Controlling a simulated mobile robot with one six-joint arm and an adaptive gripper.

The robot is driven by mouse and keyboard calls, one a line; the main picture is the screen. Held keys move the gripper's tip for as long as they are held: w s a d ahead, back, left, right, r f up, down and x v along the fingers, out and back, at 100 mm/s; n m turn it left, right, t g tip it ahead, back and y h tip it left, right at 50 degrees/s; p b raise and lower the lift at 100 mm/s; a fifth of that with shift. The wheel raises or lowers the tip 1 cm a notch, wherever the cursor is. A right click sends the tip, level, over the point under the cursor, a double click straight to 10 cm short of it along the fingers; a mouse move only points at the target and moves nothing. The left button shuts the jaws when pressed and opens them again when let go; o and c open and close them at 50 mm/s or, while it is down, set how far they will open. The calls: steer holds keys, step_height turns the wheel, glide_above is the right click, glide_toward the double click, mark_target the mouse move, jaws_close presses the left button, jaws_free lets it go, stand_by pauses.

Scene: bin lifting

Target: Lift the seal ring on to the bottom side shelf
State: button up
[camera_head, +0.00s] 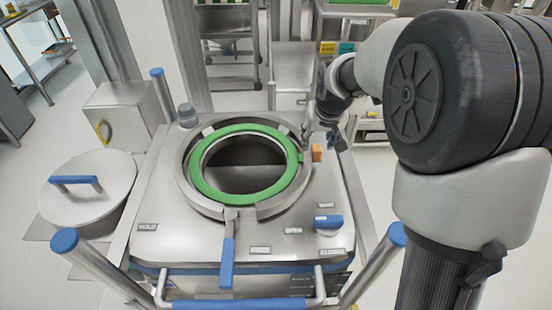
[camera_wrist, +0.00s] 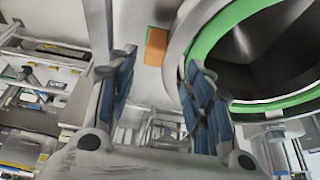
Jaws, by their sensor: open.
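The green seal ring (camera_head: 200,180) lies around the round opening on top of the steel bin (camera_head: 160,235). Its front and right stretches are in plain sight in the head view. Part of the ring (camera_wrist: 275,105) shows at the upper right in the wrist view. My gripper (camera_head: 322,138) is just right of the ring's right edge, above the bin top. In the wrist view my gripper (camera_wrist: 160,72) has its blue-padded fingers apart with nothing between them. The right finger overlaps the ring's edge in the picture; I cannot tell whether they touch. I cannot clearly identify the bottom side shelf.
An orange block (camera_head: 317,152) sits beside the opening, close to my gripper. A clamp with a blue handle (camera_head: 227,262) is at the front of the opening. Blue-capped posts (camera_head: 158,95) rise at the bin's corners. A round lid (camera_head: 90,190) lies at the left.

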mark_target(317, 149)
steer(key=x, duration=0.2)
steer(key=shift+w+f, duration=0.2)
steer(key=shift+f, duration=0.05)
steer(key=shift+d+f+b, duration=0.15)
steer(key=shift+f+b, duration=0.3)
steer(key=shift+f, duration=0.1)
steer(key=x, duration=0.1)
steer(key=b+x, duration=0.1)
steer(key=x, duration=0.2)
steer(key=shift+w+d+f, duration=0.1)
steer(key=shift+d, duration=0.15)
steer(key=shift+c, duration=0.6)
jaws_close()
